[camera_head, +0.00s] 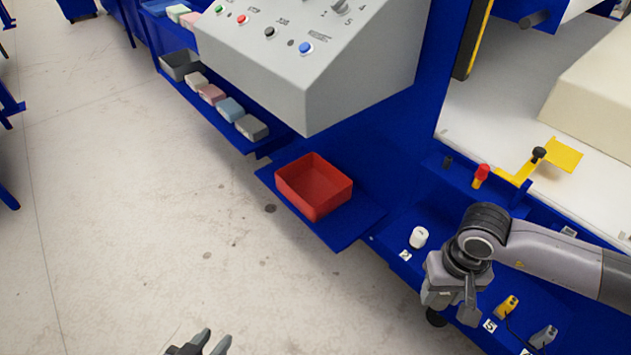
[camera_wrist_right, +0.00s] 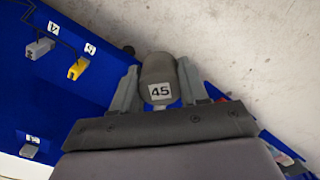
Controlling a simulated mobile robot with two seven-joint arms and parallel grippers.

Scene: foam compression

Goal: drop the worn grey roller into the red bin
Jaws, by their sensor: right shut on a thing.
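The red bin (camera_head: 302,199) is an open box, seemingly empty, on a blue shelf up and to the left of that gripper. My left gripper (camera_head: 211,344) shows only its fingertips at the bottom edge, apart and empty, over the floor.
A white roller (camera_head: 419,237) stands on the blue ledge between the bin and my right gripper. Yellow (camera_head: 507,306) and grey (camera_head: 544,337) connectors lie to the right. A grey control box (camera_head: 300,75) overhangs behind the bin.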

